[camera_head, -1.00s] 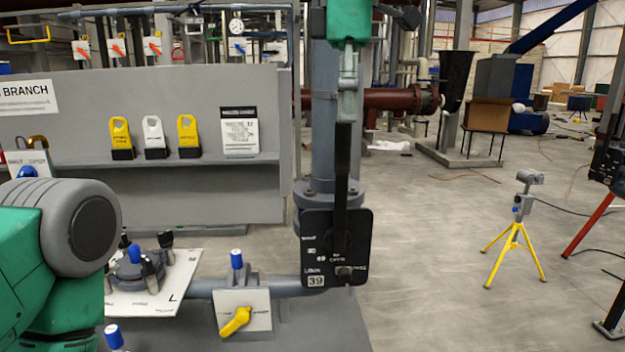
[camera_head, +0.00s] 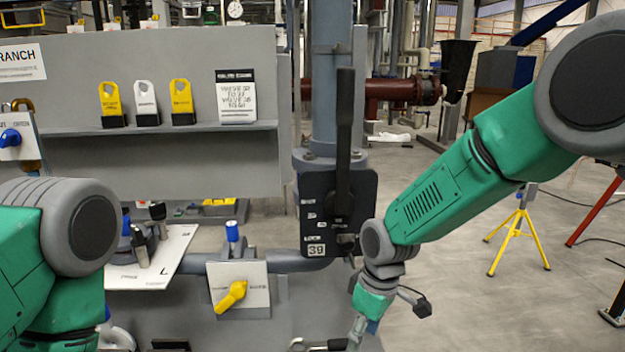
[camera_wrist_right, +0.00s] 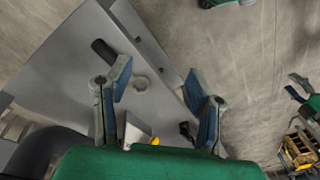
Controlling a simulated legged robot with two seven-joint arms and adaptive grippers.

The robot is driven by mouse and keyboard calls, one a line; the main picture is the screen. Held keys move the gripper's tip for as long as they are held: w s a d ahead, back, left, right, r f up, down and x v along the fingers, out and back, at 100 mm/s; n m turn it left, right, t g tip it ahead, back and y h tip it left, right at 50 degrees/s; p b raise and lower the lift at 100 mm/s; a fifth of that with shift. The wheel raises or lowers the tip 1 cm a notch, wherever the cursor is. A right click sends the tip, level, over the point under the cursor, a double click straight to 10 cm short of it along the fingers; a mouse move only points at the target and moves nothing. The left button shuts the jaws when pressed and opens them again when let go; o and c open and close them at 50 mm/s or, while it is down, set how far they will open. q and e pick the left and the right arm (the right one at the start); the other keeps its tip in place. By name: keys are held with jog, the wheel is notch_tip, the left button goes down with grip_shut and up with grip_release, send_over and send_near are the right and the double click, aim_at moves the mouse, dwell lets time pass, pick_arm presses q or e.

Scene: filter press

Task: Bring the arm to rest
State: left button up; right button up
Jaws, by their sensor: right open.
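My right arm (camera_head: 455,200) reaches in from the right in the head view, its wrist bent down in front of and below the black valve plate marked 39 (camera_head: 312,220). My right gripper (camera_wrist_right: 157,82) is open and empty in the right wrist view, its two blue-padded fingers well apart. In the head view it is mostly cut off by the bottom edge. The plate's long black lever (camera_head: 344,130) stands upright, clear of the gripper. My left arm (camera_head: 60,240) is folded at the left edge, and its gripper is not seen in the head view.
A yellow handle (camera_head: 231,296) on a white plate sits left of my right wrist. A grey wall with a shelf (camera_head: 180,133) stands behind. Open floor with a yellow tripod (camera_head: 515,235) lies right.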

jog(key=s+d+f+m+b, duration=0.2)
jog(key=s+d+f+m, duration=0.15)
jog(key=s+f, duration=0.6)
jog(key=s+d+f+m+b, duration=0.25)
jog(key=s+d+f, duration=0.3)
jog(key=f, duration=0.65)
jog(key=s+d+f+m+b, duration=0.1)
jog(key=s+d+f+b, duration=0.1)
jog(key=s, duration=0.6)
jog(key=s+d+f+m+h+b, duration=0.1)
jog(key=s+d+f+m+b, duration=0.1)
jog(key=s+d+f, duration=0.2)
jog(key=s+d, duration=0.3)
jog(key=s, duration=0.2)
jog(key=shift+s+d+m+t+b, duration=0.25)
jog(key=shift+d+m+t+b, duration=0.05)
jog(key=shift+t+b, duration=0.1)
jog(key=shift+w, duration=0.15)
jog(key=shift+w+a, duration=0.1)
